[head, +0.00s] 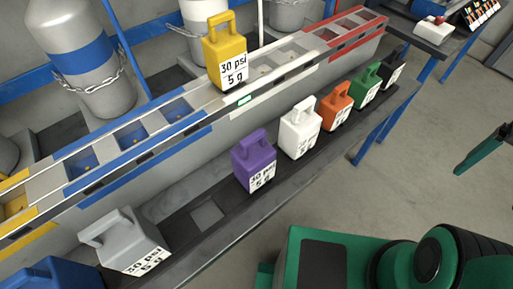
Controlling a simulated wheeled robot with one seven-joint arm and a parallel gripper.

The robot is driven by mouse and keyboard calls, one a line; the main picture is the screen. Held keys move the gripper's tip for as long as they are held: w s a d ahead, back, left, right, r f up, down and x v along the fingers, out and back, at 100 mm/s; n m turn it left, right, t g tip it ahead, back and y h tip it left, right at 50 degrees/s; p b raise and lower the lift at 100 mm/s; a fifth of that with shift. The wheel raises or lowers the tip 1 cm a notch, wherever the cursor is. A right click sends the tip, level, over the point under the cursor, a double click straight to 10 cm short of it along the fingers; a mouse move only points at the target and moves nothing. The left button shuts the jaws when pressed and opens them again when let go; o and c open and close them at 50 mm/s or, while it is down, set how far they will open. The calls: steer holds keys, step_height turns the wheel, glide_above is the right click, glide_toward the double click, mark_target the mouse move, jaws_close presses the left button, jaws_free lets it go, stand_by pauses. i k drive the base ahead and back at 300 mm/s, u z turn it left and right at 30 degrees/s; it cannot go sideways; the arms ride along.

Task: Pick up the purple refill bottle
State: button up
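The purple refill bottle (252,158) stands upright on the dark lower ledge (190,245), near the middle of the head view. Its handle is on top, and a white label reading "30 psi 5 g" is on its lower front. Nothing touches its handle. An empty square recess (207,213) lies to its left, and a white bottle (299,130) stands to its right. I cannot make out my gripper in this view, and nothing is holding the purple bottle.
A grey bottle (125,242) and a partly cut-off blue bottle (47,275) are at lower left. Orange (335,105), green (366,84) and black (392,68) bottles stand further right. A yellow bottle (226,55) sits on the raised rail behind. Open floor (390,190) lies in front.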

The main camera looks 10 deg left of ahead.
mark_target(254, 160)
steer(key=u, duration=1.25)
